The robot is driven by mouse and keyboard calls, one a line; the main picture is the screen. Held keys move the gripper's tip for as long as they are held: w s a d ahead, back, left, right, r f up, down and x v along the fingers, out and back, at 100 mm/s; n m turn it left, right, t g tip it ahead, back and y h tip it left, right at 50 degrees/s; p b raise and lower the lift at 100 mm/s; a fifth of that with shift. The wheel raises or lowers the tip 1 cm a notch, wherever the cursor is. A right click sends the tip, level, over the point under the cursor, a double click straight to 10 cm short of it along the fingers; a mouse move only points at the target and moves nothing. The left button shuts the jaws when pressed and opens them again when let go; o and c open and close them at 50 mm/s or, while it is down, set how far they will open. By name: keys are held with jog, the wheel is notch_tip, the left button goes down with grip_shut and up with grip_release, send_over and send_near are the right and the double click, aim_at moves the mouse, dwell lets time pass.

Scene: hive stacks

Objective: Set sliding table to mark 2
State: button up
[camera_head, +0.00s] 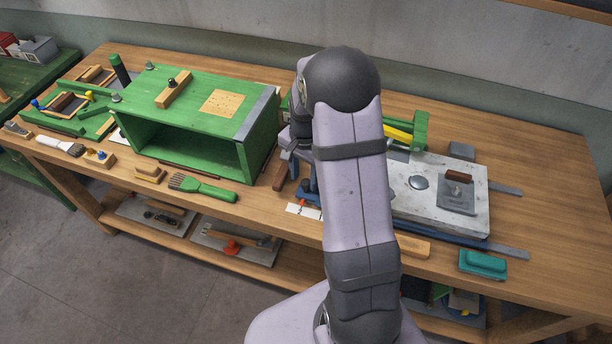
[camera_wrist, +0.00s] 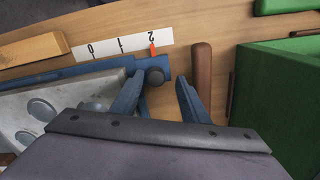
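The sliding table (camera_head: 415,212) is a pale grey slab on a blue base, right of my arm in the head view; its corner shows at the left in the wrist view (camera_wrist: 22,112). A white scale strip (camera_wrist: 120,45) reads 0, 1 and 2. A red pointer (camera_wrist: 153,49) on the blue bar (camera_wrist: 75,72) stands at about mark 2. A dark round knob (camera_wrist: 154,76) is at the bar's end. My gripper (camera_wrist: 160,77) is open, its blue fingers on either side of the knob. The left finger is close to the knob, contact unclear; a gap shows at the right finger.
A brown wooden handle (camera_wrist: 202,75) lies just right of the right finger. The green box (camera_head: 190,115) stands to the left. A wooden block (camera_head: 413,247) and a teal block (camera_head: 483,262) lie along the front edge.

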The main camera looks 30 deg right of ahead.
jog(key=shift+s+d, duration=0.1)
jog(key=shift+r+b, duration=1.15)
jog(key=shift+r, duration=2.5)
jog(key=s+a+n, duration=0.6)
jog(key=s, duration=0.3)
jog(key=s+a+f+n, duration=0.1)
jog(key=s+a+n, duration=0.4)
jog(key=s, duration=0.4)
jog(key=shift+a+f+n, duration=0.25)
jog(key=shift+a+n, duration=0.15)
jog(key=shift+n, duration=0.4)
jog(key=shift+f, duration=0.1)
